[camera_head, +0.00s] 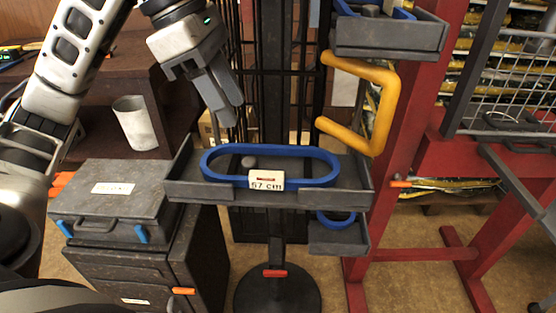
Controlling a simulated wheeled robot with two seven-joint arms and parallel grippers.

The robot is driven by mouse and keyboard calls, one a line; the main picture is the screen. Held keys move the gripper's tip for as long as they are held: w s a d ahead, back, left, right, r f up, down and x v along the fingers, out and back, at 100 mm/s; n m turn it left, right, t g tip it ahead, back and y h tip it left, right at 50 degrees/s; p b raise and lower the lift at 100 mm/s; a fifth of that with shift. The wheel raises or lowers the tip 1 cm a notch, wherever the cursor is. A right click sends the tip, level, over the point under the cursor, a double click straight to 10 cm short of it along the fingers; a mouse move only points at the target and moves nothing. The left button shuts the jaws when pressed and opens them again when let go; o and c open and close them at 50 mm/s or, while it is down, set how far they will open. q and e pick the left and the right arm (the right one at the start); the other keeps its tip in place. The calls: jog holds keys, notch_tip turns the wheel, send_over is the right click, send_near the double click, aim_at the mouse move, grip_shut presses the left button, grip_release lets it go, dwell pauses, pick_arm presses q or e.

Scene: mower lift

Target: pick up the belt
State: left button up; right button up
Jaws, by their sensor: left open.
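A blue oval belt (325,156) lies in a grey tray (345,193) on a stand in the middle of the view. A label reading "57 cm" (267,181) is at the tray's front, over part of the belt. Other blue loops show in the upper tray (431,38) and on a small lower tray (352,239). My left gripper (226,108) points down above the left end of the middle tray. It is open and apart from the belt, with nothing seen between its fingers. My right gripper is not in view.
A yellow bent handle (389,103) stands close right of the middle tray, near a red frame (395,120). A grey case (108,195) sits on a dark cabinet at lower left. A white cup (134,124) stands on a brown shelf behind.

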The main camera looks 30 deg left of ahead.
pick_arm(q)
send_over(266, 173)
jog(key=s+a, duration=0.1)
jog(key=s, duration=0.1)
jog(key=f, duration=0.7)
jog(key=shift+w+a+f, duration=0.2)
jog(key=x, duration=0.5)
jog(key=shift+w+a+f, duration=0.15)
jog(key=shift+w+a, duration=0.05)
jog(key=shift+a, duration=0.1)
grip_shut()
